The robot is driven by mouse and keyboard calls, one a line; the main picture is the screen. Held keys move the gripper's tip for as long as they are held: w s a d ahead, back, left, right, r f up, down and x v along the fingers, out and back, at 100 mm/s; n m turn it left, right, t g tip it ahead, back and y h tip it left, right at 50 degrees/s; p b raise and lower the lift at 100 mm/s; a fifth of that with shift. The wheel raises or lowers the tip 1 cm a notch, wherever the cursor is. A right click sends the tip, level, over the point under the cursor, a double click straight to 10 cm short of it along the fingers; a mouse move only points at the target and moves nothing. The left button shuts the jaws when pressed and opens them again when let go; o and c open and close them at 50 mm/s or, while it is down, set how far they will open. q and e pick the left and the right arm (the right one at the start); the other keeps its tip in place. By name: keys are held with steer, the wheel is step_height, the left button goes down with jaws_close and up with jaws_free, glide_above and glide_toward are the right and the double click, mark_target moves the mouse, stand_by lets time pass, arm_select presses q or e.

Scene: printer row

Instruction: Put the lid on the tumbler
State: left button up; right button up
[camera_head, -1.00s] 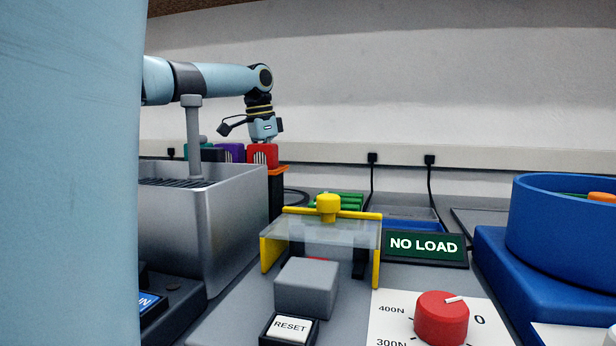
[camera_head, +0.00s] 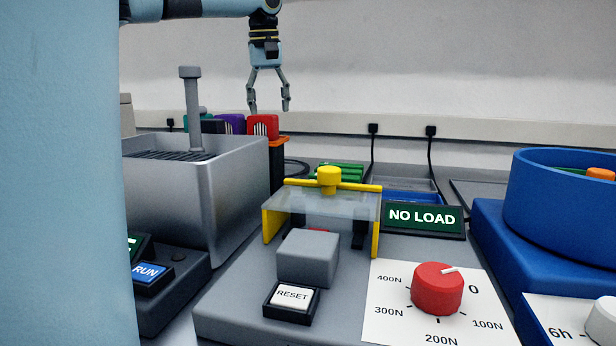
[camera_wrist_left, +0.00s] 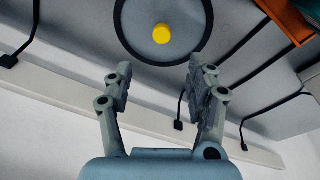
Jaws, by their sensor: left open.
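A blue round tub (camera_head: 560,205) with an open top, most likely the tumbler, stands at the right on a blue base, with orange pieces inside. A grey disc with a black rim and a yellow knob, most likely the lid (camera_wrist_left: 140,40), shows in the left wrist view, cut by the top edge. I cannot pick it out in the head view. My left gripper (camera_head: 269,107) points down, open and empty, above or behind a red block. In the left wrist view its fingers (camera_wrist_left: 158,78) are apart, with the disc beyond them. My right gripper is not in view.
A grey metal tank (camera_head: 225,190) with a post stands at left. A control box with a clear yellow-framed guard (camera_head: 330,205), a RESET button (camera_head: 292,297) and a red dial (camera_head: 437,288) fills the middle. Red block (camera_head: 262,127) and purple block (camera_head: 232,123) stand behind. An orange edge (camera_wrist_left: 289,20) is near the disc.

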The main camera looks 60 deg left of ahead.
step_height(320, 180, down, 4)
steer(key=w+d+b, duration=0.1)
steer(key=b, duration=0.4)
arm_select(q)
steer(key=f+n, duration=0.1)
steer(key=f, duration=0.1)
steer(key=f+n+y, duration=0.1)
steer(key=f, duration=0.2)
steer(key=w+f+n+g, duration=0.1)
steer(key=f, duration=0.1)
steer(key=shift+a+f+y+b, duration=0.2)
steer(key=shift+f+y+b, duration=0.1)
steer(key=shift+b, duration=0.1)
steer(key=shift+b+x, duration=0.75)
steer(key=shift+x, duration=2.05)
steer(key=shift+d, duration=0.1)
jaws_close()
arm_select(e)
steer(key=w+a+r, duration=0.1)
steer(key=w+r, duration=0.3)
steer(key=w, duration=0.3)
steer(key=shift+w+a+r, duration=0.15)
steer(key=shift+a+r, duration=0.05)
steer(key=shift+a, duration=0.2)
